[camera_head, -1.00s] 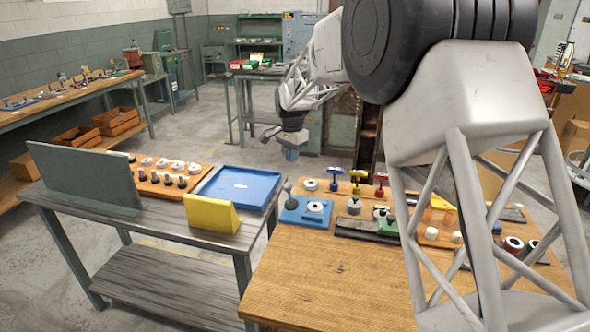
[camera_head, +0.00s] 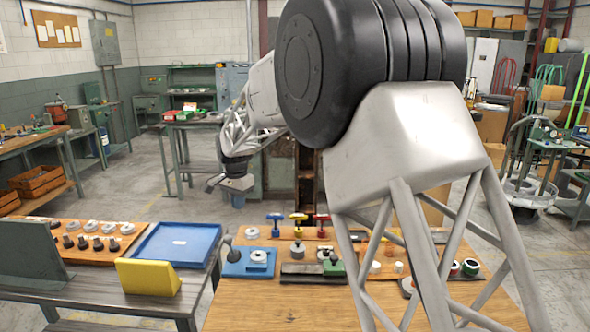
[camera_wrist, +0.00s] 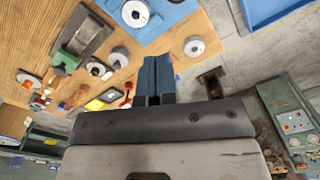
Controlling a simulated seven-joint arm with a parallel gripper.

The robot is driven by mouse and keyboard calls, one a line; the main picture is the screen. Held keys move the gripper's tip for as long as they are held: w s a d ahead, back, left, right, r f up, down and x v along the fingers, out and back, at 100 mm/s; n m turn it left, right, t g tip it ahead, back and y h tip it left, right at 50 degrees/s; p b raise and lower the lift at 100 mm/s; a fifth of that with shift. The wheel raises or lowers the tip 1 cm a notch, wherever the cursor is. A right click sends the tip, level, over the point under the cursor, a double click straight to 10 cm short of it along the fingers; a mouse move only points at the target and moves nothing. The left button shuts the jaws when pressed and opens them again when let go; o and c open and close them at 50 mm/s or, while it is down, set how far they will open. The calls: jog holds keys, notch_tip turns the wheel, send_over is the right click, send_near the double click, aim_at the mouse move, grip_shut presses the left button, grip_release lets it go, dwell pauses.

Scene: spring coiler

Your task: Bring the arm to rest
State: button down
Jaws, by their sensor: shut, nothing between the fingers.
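My gripper (camera_head: 238,193) hangs in the air beyond the back edge of the wooden workbench, well above the floor in the head view. In the wrist view its blue fingers (camera_wrist: 157,80) are closed together with nothing between them. My large arm links fill the middle and right of the head view and hide part of the bench.
The wooden workbench (camera_head: 262,310) holds a blue fixture (camera_head: 249,262), several coloured-handled tools and small parts. A grey table to the left carries a blue tray (camera_head: 178,243), a yellow block (camera_head: 148,277) and a board of parts (camera_head: 88,256). Open floor lies behind.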

jog(key=s+d+r+n, duration=0.1)
jog(key=s+d+r, duration=0.3)
jog(key=s+d, duration=0.4)
jog(key=s+d+r+n+t, duration=0.1)
jog(key=s+d+r, duration=0.2)
jog(key=s+d, duration=0.45)
jog(key=s+d+r+n, duration=0.1)
jog(key=s+d+r, duration=0.4)
jog(key=d, duration=0.5)
jog(key=s+d+f+n, duration=0.1)
jog(key=s+d, duration=0.3)
jog(key=s, duration=0.6)
jog(key=s+d+f+t, duration=0.1)
jog(key=s+d+f, duration=0.3)
jog(key=s, duration=0.6)
jog(key=s+d+f+n, duration=0.1)
jog(key=s+d+f, duration=0.1)
jog(key=s+d, duration=0.4)
jog(key=shift+s+f+n, duration=0.3)
jog(key=shift+s+f, duration=0.05)
jog(key=shift+s, duration=1.6)
